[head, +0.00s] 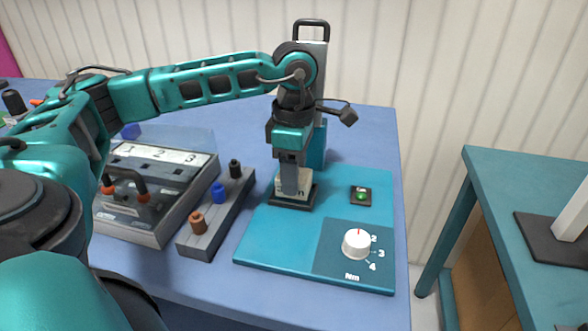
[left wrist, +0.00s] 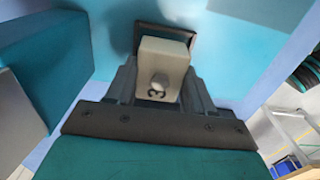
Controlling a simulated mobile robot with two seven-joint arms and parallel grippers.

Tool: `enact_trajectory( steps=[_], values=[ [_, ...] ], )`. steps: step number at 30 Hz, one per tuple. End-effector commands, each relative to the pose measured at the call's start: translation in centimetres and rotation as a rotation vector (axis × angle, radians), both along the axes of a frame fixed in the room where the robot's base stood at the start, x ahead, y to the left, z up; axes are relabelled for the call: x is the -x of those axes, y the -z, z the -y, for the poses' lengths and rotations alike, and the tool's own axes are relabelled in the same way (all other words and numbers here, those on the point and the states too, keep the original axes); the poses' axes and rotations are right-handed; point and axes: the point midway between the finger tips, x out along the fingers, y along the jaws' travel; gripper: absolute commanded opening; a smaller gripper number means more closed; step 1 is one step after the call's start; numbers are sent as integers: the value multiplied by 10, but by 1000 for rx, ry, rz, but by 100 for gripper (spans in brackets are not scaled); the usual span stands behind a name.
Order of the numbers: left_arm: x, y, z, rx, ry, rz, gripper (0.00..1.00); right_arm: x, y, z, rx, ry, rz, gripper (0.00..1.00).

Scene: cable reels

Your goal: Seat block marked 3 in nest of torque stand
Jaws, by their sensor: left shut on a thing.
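The torque stand has a teal base plate (head: 262,240) on the blue table, with a black square nest (head: 293,203). My left gripper (head: 290,188) points down over the nest and is shut on the pale block marked 3 (left wrist: 163,62). The dark nest rim (left wrist: 193,40) shows behind the block. The fingers hide part of the block; I cannot tell whether it rests fully down. My right gripper is out of view.
A white dial (head: 356,243) and a green button (head: 361,196) sit on the plate. To the left are a grey rack (head: 212,222) with black, blue and brown pegs and a tray (head: 150,232) labelled 1, 2, 3. A teal table (head: 530,175) stands apart at right.

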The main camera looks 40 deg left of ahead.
Motion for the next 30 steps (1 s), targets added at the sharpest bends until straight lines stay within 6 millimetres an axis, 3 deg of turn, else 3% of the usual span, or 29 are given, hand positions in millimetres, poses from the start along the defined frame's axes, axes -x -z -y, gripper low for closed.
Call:
enact_trajectory(
  steps=[6,14,15,24,30],
  values=[
    [0,10,0,0,1,1,17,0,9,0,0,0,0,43],
    [0,10,0,0,1,1,17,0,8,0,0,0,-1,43],
    [0,10,0,0,1,1,55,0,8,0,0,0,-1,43],
    [0,10,0,1,0,0,82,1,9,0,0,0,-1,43],
    [0,10,0,0,0,-1,82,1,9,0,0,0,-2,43]
  ],
)
